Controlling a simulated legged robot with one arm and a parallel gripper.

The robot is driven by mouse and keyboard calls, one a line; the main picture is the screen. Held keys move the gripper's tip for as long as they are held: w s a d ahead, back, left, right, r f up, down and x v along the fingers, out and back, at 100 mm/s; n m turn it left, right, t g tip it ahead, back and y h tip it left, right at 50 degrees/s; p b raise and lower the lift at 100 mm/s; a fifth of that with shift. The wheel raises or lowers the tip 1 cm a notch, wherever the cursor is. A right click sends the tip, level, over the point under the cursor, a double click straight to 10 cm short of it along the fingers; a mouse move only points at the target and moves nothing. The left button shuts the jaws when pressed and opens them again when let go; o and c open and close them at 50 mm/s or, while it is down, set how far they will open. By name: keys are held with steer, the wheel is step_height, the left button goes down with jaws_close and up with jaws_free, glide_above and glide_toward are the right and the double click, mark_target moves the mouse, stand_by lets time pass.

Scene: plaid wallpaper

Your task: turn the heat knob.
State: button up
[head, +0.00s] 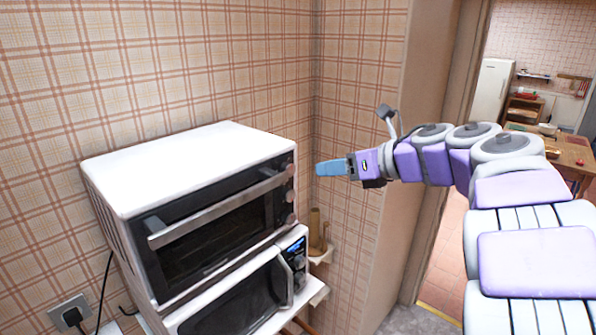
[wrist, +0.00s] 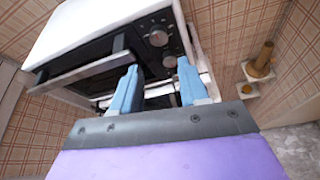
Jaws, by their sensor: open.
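A white toaster oven (head: 190,165) with a dark front stands on top of a microwave. Its knobs (head: 290,196) form a column at the right end of the front. In the wrist view a round knob (wrist: 158,36) shows plainly above the gap between my fingers, with another knob (wrist: 169,61) lower down, close to the fingertips. I cannot tell which is the heat knob. My gripper (head: 320,169), with blue fingers, is just right of the knobs in the head view. In the wrist view its fingers (wrist: 158,68) are spread and empty, apart from the oven front.
The oven door handle (head: 215,210) juts out left of the knobs. The microwave (head: 250,295) sits below. A small corner shelf (head: 320,256) holds wooden items to the right. A plaid wall is behind, and a doorway opens at right.

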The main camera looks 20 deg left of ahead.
mark_target(292, 172)
steer(key=x, duration=1)
steer(key=shift+a, duration=0.3)
steer(key=shift+d, duration=0.15)
steer(key=shift+c, duration=0.2)
steer(key=c, duration=0.7)
